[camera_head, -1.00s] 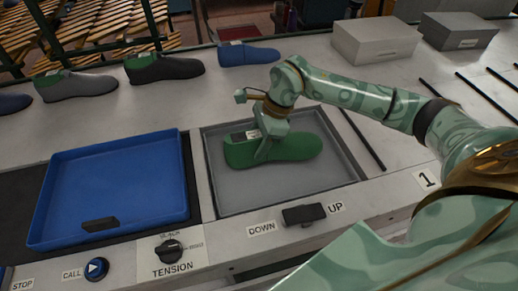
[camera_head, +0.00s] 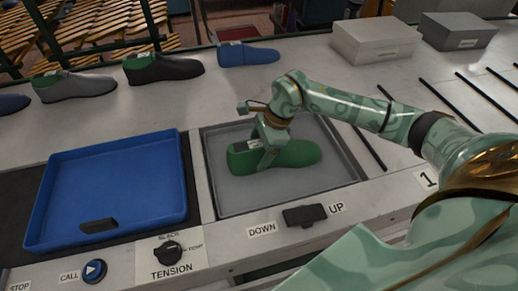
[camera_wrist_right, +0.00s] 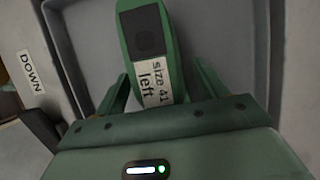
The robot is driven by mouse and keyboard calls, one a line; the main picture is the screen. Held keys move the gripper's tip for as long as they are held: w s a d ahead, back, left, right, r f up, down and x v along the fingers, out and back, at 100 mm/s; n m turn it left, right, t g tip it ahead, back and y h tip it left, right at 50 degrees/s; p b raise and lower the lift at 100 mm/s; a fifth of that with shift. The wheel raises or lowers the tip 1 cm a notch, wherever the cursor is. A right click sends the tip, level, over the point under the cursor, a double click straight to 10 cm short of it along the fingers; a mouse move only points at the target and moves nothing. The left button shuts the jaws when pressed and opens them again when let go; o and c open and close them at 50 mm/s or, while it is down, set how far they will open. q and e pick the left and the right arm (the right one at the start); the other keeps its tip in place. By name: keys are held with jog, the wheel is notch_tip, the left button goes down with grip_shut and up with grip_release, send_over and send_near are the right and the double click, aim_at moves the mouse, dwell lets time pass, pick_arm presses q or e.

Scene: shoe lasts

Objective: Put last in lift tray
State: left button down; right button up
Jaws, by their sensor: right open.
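A green last (camera_head: 292,153) lies in the grey lift tray (camera_head: 234,205), its toe pointing right in the head view. My right gripper (camera_head: 266,158) is down at the last's heel end, with its jaws open around it. In the right wrist view the last (camera_wrist_right: 145,38) shows a dark square and a label reading "size 41 left", between the two green fingers (camera_wrist_right: 156,92). Whether the fingers touch it I cannot tell. My left gripper is not in view.
An empty-looking blue tray (camera_head: 112,185) with a dark block at its front stands left of the lift tray. A DOWN/UP switch (camera_head: 304,215) and a TENSION knob (camera_head: 167,252) sit in front. Several shoes, a blue last (camera_head: 247,54) and grey boxes (camera_head: 375,42) stand behind.

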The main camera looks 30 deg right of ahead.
jog(key=p+v, duration=0.1)
jog(key=v, duration=1.1)
